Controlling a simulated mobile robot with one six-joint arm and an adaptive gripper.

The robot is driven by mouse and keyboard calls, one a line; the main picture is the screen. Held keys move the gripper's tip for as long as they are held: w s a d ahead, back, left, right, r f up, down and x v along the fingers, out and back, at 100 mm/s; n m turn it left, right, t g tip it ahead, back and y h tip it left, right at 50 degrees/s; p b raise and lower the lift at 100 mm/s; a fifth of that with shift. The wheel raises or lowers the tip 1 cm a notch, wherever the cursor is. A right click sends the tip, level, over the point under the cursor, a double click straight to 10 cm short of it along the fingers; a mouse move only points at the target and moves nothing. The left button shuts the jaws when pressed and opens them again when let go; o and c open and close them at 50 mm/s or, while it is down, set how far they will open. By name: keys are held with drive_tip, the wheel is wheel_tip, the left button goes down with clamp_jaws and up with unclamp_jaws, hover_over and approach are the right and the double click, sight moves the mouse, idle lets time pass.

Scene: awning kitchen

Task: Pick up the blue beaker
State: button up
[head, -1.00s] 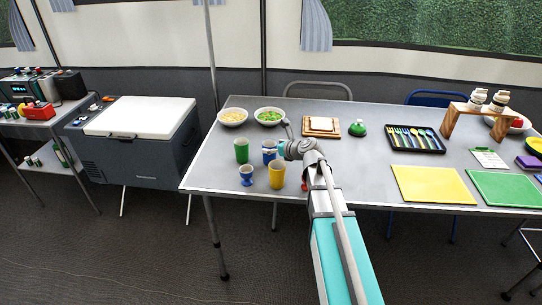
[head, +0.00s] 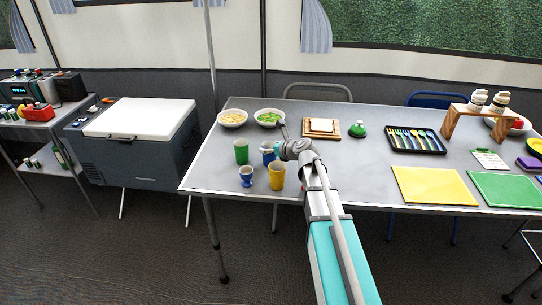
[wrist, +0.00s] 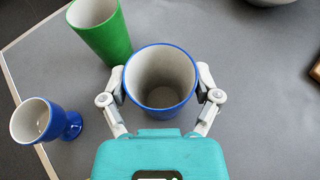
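The blue beaker (head: 267,155) stands on the table, partly hidden behind my gripper (head: 275,150) in the head view. In the wrist view I look down into the beaker (wrist: 161,105); its inside is pale and empty. The two fingers of my gripper (wrist: 161,77) are spread around it, one on its left and one on its right, very close to its wall. I see no clear closing on it; the fingertips' lower parts are hard to make out.
A green beaker (head: 241,151) stands just behind left, a blue goblet (head: 246,175) to the left, and a yellow mug (head: 277,176) in front. Two bowls, one pale (head: 232,118) and one green-filled (head: 268,117), stand farther back. The left table edge is close.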

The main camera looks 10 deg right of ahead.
drive_tip(key=c, duration=0.4)
drive_tip(key=shift+r, duration=0.15)
drive_tip(key=shift+r+p, duration=1)
drive_tip(key=shift+p, duration=0.1)
drive_tip(key=s+d+r+p, duration=0.8)
drive_tip(key=s+r+p, duration=0.2)
drive_tip(key=s, duration=0.1)
drive_tip(key=shift+s+r+p, duration=0.2)
drive_tip(key=shift+r+p, duration=0.15)
drive_tip(key=shift+p, duration=0.05)
